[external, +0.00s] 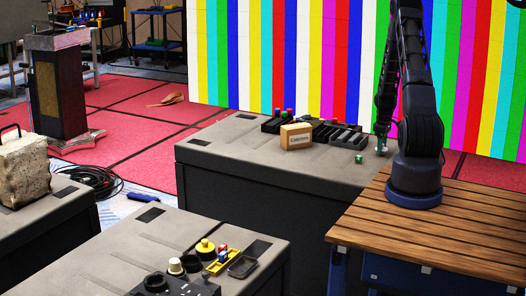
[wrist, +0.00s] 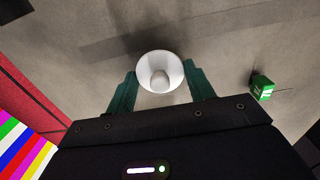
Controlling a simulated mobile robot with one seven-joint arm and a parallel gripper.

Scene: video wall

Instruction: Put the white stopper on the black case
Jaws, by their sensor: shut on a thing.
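My gripper (wrist: 160,80) is shut on a white stopper (wrist: 160,66), a round, cup-like piece with a knob in its middle, held between the teal fingers. In the external view my gripper (external: 381,147) is low over the right end of the grey-topped counter, and the stopper is too small there to make out clearly. A low black case with slots (external: 345,136) lies on the same counter, left of my gripper and apart from it. The case is not in the wrist view. I cannot tell whether the stopper touches the counter.
A tan box (external: 296,136) stands in front of the black case. A nearer counter (external: 120,240) holds several small items.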

